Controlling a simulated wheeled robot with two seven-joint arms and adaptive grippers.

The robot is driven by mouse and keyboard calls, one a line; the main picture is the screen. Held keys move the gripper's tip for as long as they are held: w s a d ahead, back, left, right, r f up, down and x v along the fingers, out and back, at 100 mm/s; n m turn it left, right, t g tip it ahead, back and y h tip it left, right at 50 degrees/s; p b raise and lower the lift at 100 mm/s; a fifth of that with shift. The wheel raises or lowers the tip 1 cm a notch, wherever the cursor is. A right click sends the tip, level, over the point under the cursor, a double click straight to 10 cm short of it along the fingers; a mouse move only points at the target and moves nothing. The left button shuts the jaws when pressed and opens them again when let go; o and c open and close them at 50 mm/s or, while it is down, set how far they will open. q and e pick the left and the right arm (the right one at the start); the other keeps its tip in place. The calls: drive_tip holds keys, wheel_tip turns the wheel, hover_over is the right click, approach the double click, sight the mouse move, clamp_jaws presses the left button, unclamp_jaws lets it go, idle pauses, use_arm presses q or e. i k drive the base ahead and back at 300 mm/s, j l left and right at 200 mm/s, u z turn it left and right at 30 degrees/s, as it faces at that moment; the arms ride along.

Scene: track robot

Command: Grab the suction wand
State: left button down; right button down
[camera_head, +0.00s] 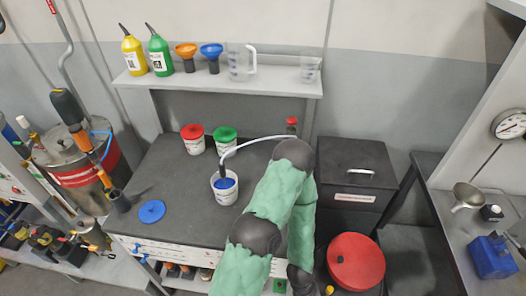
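I cannot tell for certain which thing is the suction wand. An orange and black long-handled tool (85,135) leans at the left in front of a metal drum (75,158) with a red band. My arm crosses the bench front right of the bucket, apart from the bucket in the picture. No gripper fingers show.
A blue lid (151,211) lies on the bench. Red-lidded (196,139) and green-lidded (225,139) tubs stand at its back. A shelf (220,86) above holds bottles, funnels and jugs. A black cabinet (350,165) and red round lid (356,261) are at the right.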

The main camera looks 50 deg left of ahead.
sight(221, 167)
drive_tip(key=u, duration=2.05)
drive_tip(key=l+u, duration=0.15)
drive_tip(key=u, duration=0.25)
drive_tip(key=k+l+u, duration=0.1)
drive_tip(key=u, duration=0.3)
drive_tip(key=k, duration=0.05)
